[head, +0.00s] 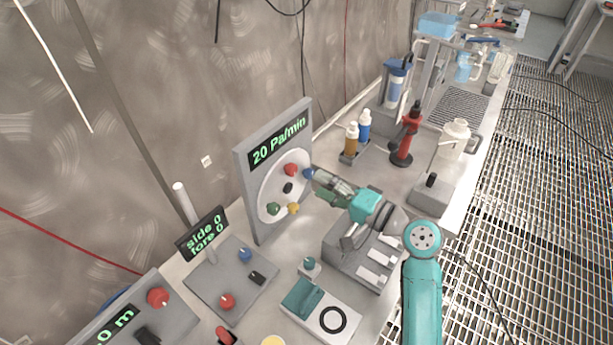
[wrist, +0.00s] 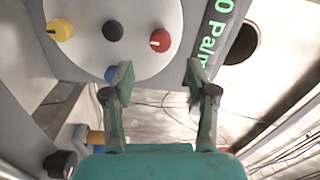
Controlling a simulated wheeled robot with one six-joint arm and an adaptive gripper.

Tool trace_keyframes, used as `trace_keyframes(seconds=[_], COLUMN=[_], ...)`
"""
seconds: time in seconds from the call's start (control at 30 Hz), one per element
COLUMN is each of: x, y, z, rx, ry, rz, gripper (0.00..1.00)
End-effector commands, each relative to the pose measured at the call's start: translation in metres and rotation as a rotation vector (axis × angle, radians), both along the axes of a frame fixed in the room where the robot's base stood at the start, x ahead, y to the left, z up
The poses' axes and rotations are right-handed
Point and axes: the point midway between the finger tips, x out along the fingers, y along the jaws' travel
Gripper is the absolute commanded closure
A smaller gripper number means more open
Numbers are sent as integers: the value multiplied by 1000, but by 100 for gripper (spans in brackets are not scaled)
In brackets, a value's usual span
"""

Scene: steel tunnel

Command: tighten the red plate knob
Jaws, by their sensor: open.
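The red plate knob (head: 291,169) sits at the top of a round pale plate (head: 265,190) on an upright grey panel. In the wrist view the red knob (wrist: 160,40) has a white mark and lies ahead of the gap between my fingertips. My gripper (head: 316,182) is open and empty, close to the plate on its right side. In the wrist view my gripper (wrist: 161,80) has its two fingers apart, short of the red knob. The blue plate knob (wrist: 111,73) is beside the left fingertip. Whether they touch I cannot tell.
The plate also bears a black knob (wrist: 113,30), a yellow knob (wrist: 60,29) and a green knob (head: 273,209). The panel display (head: 279,140) reads 20 Pa/min. Other red knobs sit on boxes at front left (head: 158,297) (head: 227,301). A red stand (head: 406,140) and bottles stand behind.

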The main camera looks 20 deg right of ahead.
Motion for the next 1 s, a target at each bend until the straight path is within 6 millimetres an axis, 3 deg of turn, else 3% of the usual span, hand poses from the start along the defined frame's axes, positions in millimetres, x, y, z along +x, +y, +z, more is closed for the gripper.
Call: trace_keyframes(seconds=[0.1,0.3,1.0], x=[-15,-27,-28], y=[-11,-18,-19], z=[0,0,0], rx=[1,-1,0], ry=[1,0,0], rz=[-3,-1,0], gripper=[42,42,42])
